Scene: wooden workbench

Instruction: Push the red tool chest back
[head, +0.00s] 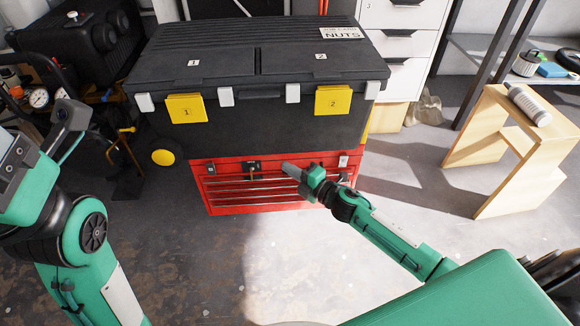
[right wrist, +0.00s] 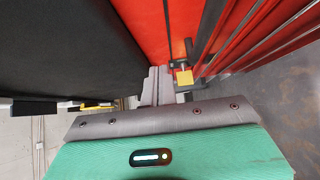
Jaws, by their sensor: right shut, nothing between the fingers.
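The red tool chest (head: 232,194) sits low on the floor in the head view, below a big black tool box (head: 258,127) that covers its top from sight. It has several drawers and metal latches on its front. My right gripper (head: 287,168) is shut and empty, its tips in front of the chest's upper front, right of the middle latch. In the right wrist view the shut fingers (right wrist: 155,85) point at the red chest (right wrist: 208,38), beside a brass padlock (right wrist: 184,77). I cannot tell whether they touch it. My left arm is at the left; its fingers cannot be made out.
A white drawer cabinet (head: 402,48) is behind. The floor (head: 290,262) before the chest is clear.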

